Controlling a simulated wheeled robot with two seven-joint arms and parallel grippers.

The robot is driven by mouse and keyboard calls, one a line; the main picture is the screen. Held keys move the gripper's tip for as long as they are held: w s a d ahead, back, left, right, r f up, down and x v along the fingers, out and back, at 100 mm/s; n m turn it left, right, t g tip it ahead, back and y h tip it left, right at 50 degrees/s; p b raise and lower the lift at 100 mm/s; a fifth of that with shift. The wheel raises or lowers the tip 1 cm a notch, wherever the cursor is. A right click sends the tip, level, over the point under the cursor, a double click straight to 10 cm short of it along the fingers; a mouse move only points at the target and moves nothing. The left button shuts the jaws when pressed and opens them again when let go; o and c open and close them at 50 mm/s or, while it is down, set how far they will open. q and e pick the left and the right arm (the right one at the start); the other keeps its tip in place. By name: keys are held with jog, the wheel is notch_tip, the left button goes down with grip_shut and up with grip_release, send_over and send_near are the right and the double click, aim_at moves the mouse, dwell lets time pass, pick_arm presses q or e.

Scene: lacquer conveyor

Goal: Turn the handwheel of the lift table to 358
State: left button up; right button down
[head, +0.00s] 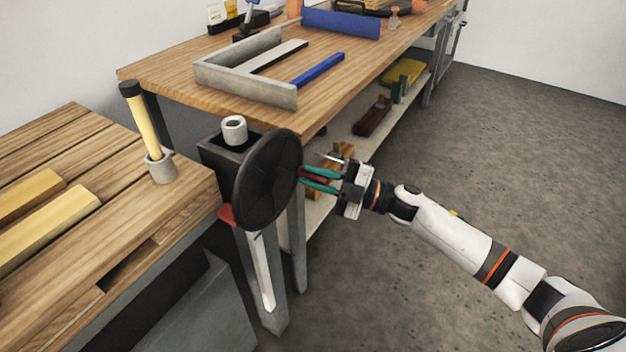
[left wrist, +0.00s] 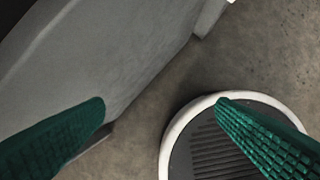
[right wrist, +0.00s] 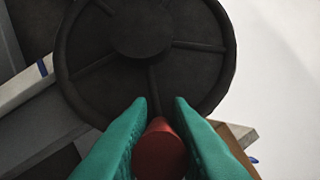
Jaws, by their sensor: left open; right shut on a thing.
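The dark round handwheel (head: 268,180) stands on edge on a dark box (head: 222,160) between the two benches. Its spokes and hub show in the right wrist view (right wrist: 140,30). My right gripper (head: 312,180) is at the wheel's right side in the head view. Its green fingers (right wrist: 161,110) are shut on the wheel's red handle (right wrist: 160,152). My left gripper (left wrist: 160,104) is out of the head view; its fingers are wide apart with nothing between them. No number or scale is legible.
A slatted wooden bench (head: 110,235) with a mallet (head: 145,125) in a grey cup stands at the left. A long workbench (head: 175,72) with a grey frame (head: 245,88) and blue bars is behind. Floor at right is clear.

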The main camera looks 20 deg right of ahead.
aim_at(294, 160)
jog(key=shift+w+d+r+n+g+p, duration=0.1)
jog(key=shift+r+n+g+p, duration=0.2)
jog(key=shift+r+n, duration=0.2)
jog(key=shift+w+d+r+n+g+p, duration=0.1)
jog(key=shift+r+n+g+p, duration=0.15)
jog(key=shift+r+n, duration=0.2)
jog(key=shift+r+n+g+h+p, duration=0.35)
jog(key=shift+r+n+h+p, duration=0.25)
jog(key=shift+n+p, duration=0.5)
pick_arm(q)
jog(key=x, duration=0.6)
jog(key=shift+d+f, duration=0.2)
jog(key=shift+f, duration=0.2)
pick_arm(e)
jog(key=shift+r+n, duration=0.15)
jog(key=shift+n, duration=0.3)
pick_arm(q)
jog(key=shift+w, duration=0.1)
pick_arm(e)
jog(key=c, duration=1.3)
grip_release()
